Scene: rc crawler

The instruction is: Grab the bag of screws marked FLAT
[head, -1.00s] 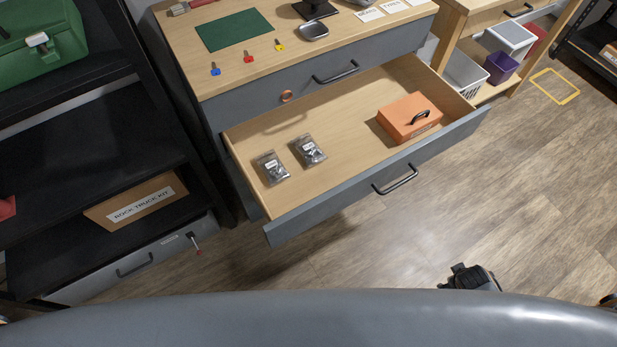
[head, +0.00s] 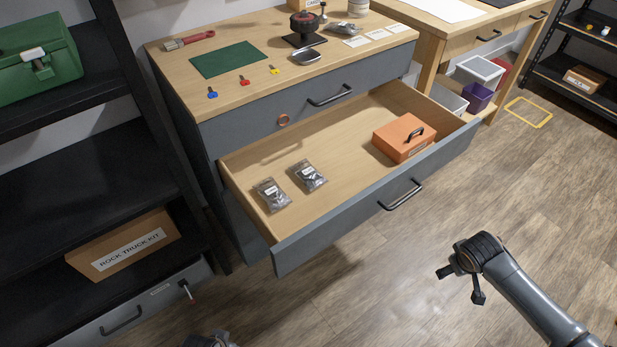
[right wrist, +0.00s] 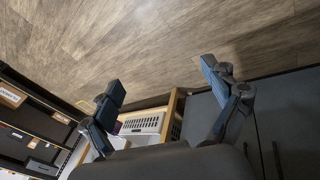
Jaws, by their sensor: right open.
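Two small clear bags of dark hardware lie flat in the open drawer in the head view: a left bag (head: 271,194) and a right bag (head: 309,175). Each has a small white label, too small to read, so I cannot tell which is marked FLAT. My right gripper (head: 461,284) is open and empty above the floor, right of and in front of the drawer. Its spread fingers show in the right wrist view (right wrist: 162,77), with nothing between them. A dark part at the bottom edge of the head view may be my left gripper (head: 208,341); its fingers are not clear.
The open drawer (head: 350,213) also holds an orange box (head: 403,137) at its right. The workbench top (head: 225,94) carries a green mat and small coloured tools. A black shelf (head: 80,190) with a ROCK TRUCK KIT box (head: 123,246) stands left. The floor before the drawer is clear.

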